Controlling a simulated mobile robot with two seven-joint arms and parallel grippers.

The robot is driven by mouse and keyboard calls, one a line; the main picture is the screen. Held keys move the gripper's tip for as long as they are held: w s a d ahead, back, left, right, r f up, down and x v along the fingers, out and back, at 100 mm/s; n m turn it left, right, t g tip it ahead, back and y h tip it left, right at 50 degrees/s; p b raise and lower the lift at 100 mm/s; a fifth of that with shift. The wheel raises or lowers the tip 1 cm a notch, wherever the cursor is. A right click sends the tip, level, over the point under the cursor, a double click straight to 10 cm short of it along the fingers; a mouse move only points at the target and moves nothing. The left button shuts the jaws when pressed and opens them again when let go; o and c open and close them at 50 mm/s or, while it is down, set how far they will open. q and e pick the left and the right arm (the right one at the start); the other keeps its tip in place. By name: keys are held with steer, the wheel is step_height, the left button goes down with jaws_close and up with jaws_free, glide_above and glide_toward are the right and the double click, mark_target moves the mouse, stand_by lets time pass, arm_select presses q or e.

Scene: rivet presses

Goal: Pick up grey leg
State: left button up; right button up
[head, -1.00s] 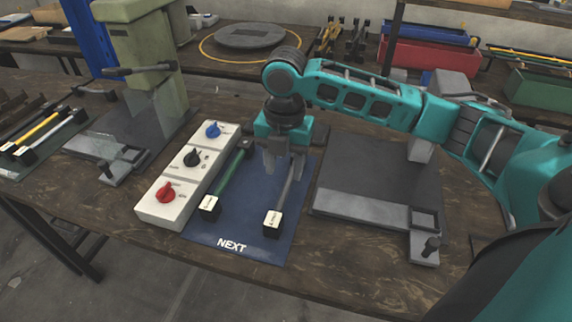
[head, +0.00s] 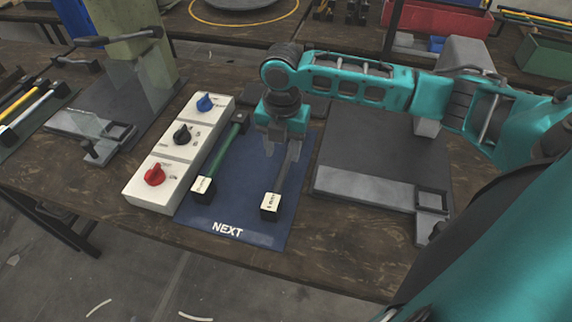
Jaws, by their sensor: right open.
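The grey leg (head: 281,177) lies on the blue mat marked NEXT (head: 252,231). Its near end is a black block with a white label (head: 270,203); its far end is hidden behind my right gripper. My right gripper (head: 279,153) is open and points down over the far half of the grey leg. Whether the fingers straddle the leg or stay just above it, I cannot tell. A green leg (head: 222,155) lies on the same mat to the left. My left gripper does not show.
A white control box (head: 177,153) with blue, black and red knobs stands left of the mat. A dark press plate with a grey front bar (head: 364,190) lies to the right. Another press (head: 140,75) stands at the left, with yellow and white legs (head: 28,110) beyond.

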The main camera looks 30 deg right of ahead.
mark_target(286, 161)
steer(key=f, duration=0.5)
steer(key=shift+s+d, duration=0.2)
steer(key=shift+s, duration=0.1)
steer(key=shift+c, duration=0.3)
jaws_close()
